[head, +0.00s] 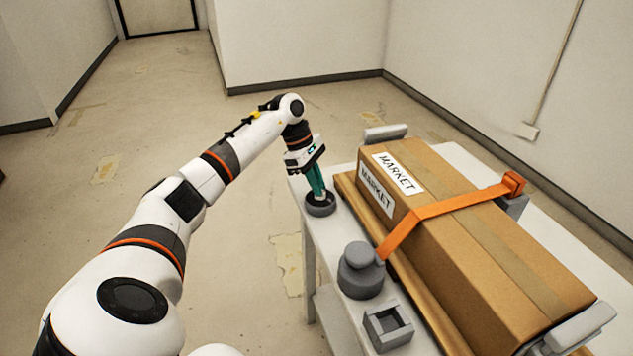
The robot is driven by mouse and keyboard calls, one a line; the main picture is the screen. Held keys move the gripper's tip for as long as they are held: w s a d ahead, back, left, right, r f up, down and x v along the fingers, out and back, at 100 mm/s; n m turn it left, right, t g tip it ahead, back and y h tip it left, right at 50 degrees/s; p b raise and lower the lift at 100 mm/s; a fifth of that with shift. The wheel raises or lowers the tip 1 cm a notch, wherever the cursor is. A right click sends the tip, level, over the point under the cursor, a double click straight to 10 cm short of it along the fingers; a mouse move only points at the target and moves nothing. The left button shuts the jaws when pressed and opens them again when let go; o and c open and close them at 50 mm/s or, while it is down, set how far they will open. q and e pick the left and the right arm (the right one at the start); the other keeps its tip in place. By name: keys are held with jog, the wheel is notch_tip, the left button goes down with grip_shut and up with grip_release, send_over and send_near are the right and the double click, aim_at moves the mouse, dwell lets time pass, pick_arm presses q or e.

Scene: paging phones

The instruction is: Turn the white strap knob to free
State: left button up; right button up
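An orange strap (438,211) runs across a brown cardboard box (490,258) with MARKET labels. My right gripper is not in view.
A grey rounded knob-like part (361,270) at the strap's near end and a grey square socket (388,327) stand along the left edge of the white table (336,239). Grey blocks sit at the box's ends. The floor left of the table is clear.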

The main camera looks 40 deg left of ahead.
pick_arm(q)
grip_shut()
jog(key=shift+n, duration=0.3)
jog(key=shift+s+n+t, duration=0.15)
jog(key=shift+n+t, duration=0.15)
jog(key=shift+n, duration=0.3)
jog(key=n, duration=0.2)
jog(key=n+t+y, duration=0.1)
jog(key=n, duration=0.1)
jog(key=shift+s+d+y, duration=0.1)
jog(key=shift+d+y, duration=0.05)
jog(key=shift+y, duration=0.15)
jog(key=n+t+y, duration=0.1)
jog(key=n, duration=0.3)
jog(key=shift+s+d+p, duration=0.1)
jog(key=shift+d+p, duration=0.05)
jog(key=shift+p, duration=0.2)
jog(key=n+y, duration=0.1)
jog(key=n, duration=0.2)
jog(key=shift+d+n+t, duration=0.15)
jog(key=shift+n+t, duration=0.15)
jog(key=shift+d+n+y+b, duration=0.2)
jog(key=shift+n+y+b, duration=0.65)
jog(key=shift+n, duration=1.35)
jog(key=shift+y, duration=0.25)
jog(key=o, duration=0.5)
grip_release()
